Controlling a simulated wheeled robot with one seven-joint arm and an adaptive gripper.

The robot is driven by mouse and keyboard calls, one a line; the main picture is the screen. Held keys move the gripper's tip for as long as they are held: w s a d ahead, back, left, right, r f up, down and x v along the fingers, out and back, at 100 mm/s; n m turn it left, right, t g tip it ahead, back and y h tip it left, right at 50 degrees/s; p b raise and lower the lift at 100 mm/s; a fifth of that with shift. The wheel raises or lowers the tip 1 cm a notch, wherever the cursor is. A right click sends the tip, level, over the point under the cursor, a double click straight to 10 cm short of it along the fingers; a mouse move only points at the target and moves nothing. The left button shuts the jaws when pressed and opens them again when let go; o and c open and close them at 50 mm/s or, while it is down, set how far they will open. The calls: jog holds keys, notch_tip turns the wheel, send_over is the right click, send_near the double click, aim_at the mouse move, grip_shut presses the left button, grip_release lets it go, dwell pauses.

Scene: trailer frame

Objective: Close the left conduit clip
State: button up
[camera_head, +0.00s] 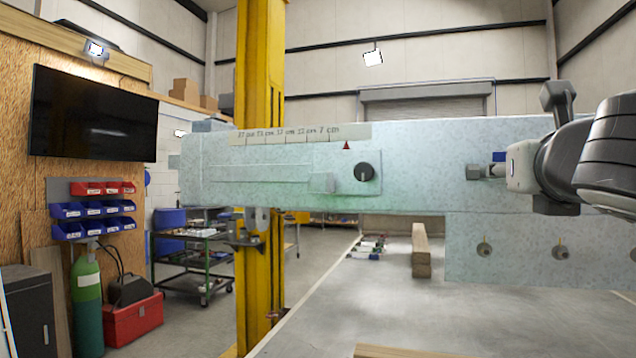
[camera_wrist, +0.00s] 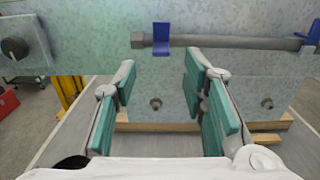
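The left conduit clip (camera_wrist: 161,38) is a blue clip at the left end of a grey conduit (camera_wrist: 230,42) in the wrist view. Its blue upper part stands up above the conduit, and a small blue part shows below it. Whether it is latched, I cannot tell. In the head view the blue clip (camera_head: 499,157) shows small beside my arm. My gripper (camera_wrist: 160,72) is open and empty in the wrist view. Its teal-padded fingers are spread to either side of the clip, with the tips below the conduit in the picture. Contact with the panel is not visible.
A second blue clip (camera_wrist: 314,34) sits farther right on the conduit. The galvanised panel (camera_head: 420,150) carries a black knob (camera_head: 364,172) and a slider block (camera_head: 322,183) to the left. Bolts (camera_head: 484,249) line its lower plate. A yellow post (camera_head: 259,80) stands behind.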

jog(key=b+x, duration=0.1)
jog(key=x, duration=0.5)
jog(key=shift+w+d, duration=0.3)
jog(key=shift+w, duration=0.05)
grip_shut()
